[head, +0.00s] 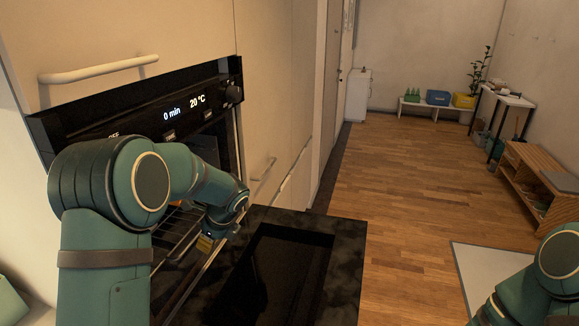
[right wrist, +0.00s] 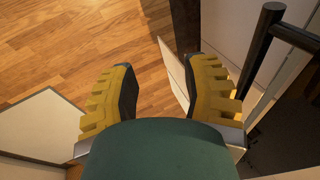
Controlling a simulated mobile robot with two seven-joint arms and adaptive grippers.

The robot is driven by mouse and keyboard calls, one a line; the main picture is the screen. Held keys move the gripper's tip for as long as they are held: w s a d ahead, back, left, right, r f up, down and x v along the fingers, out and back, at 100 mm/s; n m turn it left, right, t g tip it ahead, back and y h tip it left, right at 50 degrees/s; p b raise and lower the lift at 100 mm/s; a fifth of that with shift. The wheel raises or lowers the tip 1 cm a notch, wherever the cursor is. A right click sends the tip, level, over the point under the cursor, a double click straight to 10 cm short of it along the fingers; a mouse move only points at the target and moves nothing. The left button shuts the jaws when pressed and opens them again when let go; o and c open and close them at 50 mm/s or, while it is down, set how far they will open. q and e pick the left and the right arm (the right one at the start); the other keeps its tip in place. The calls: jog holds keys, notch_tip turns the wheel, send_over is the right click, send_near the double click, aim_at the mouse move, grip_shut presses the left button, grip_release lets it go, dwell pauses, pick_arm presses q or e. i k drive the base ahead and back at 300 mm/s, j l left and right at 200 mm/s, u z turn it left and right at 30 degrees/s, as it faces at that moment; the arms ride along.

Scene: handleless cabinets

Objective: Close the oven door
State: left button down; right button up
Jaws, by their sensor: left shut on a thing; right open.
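The oven (head: 150,118) is at the left in the head view, its lit panel showing 0 min and 20 °C. Its black oven door (head: 345,250) is folded down, roughly level, with a dark glass window. My left gripper (head: 206,243) is at the inner left side of the door, by the oven opening. It is shut on the door, though the arm hides most of the fingers and the contact. My right gripper (right wrist: 158,95) is open and empty in the right wrist view, above the floor. A black bar handle (right wrist: 262,45) is to its right.
A cabinet handle (head: 98,70) is above the oven. Wooden floor (head: 400,190) is clear to the right of the door. A white mat or panel (head: 490,265) lies near my right arm. A wooden shelf bench (head: 535,190) stands at the right wall.

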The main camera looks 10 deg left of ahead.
aim_at(282, 267)
jog(key=k, duration=1)
